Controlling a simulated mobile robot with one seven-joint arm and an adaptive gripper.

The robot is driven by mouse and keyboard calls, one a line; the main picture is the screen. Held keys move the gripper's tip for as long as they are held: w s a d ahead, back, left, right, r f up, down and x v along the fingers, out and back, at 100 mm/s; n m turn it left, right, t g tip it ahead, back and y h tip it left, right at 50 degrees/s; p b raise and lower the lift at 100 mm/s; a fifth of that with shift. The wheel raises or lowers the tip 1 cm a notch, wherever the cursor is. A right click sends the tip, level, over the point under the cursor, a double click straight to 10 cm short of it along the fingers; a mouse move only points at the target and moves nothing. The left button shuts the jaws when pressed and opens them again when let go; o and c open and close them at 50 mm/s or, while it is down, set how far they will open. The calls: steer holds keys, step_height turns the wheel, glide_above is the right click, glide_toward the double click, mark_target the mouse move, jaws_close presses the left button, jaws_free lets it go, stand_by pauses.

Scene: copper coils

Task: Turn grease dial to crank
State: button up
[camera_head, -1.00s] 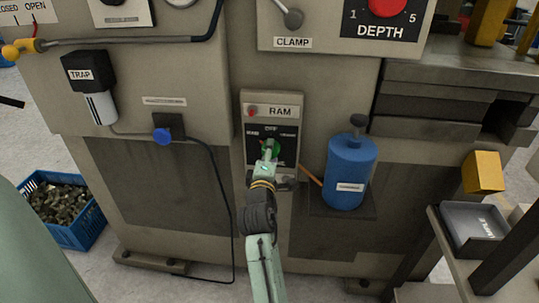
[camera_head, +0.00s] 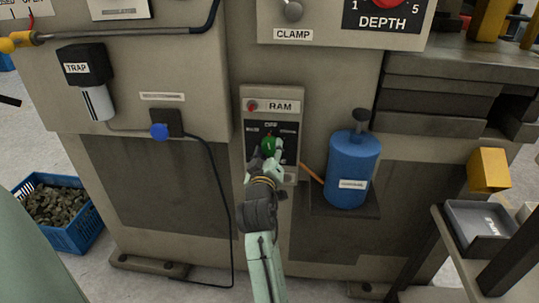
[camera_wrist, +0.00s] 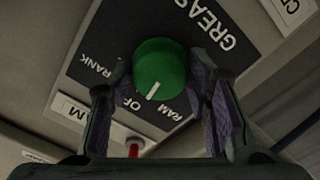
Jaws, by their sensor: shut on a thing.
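The green grease dial (camera_head: 267,143) sits on the black label plate under the RAM sign, on the machine front. In the wrist view the dial (camera_wrist: 160,66) fills the space between my finger pads, and its white pointer line aims roughly at OFF. The CRANK label (camera_wrist: 96,70) is left of the dial and the RAM label (camera_wrist: 170,123) is below it, both upside down there. My gripper (camera_head: 275,151) is shut on the dial, with one finger on each side. It partly hides the plate in the head view.
A blue canister (camera_head: 349,172) stands on a shelf close to the right of my gripper. A black cable (camera_head: 220,190) hangs to the left. A blue crate of scrap (camera_head: 84,239) is at the far left.

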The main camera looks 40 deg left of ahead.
steer(key=m+b, duration=0.3)
steer(key=m, duration=0.4)
steer(key=shift+f, duration=0.1)
steer(key=m+b, duration=0.2)
steer(key=m, duration=0.3)
steer(key=shift+m, duration=0.8)
steer(key=o, duration=1.2)
steer(key=v, duration=1.2)
steer(key=shift+s+a, duration=0.1)
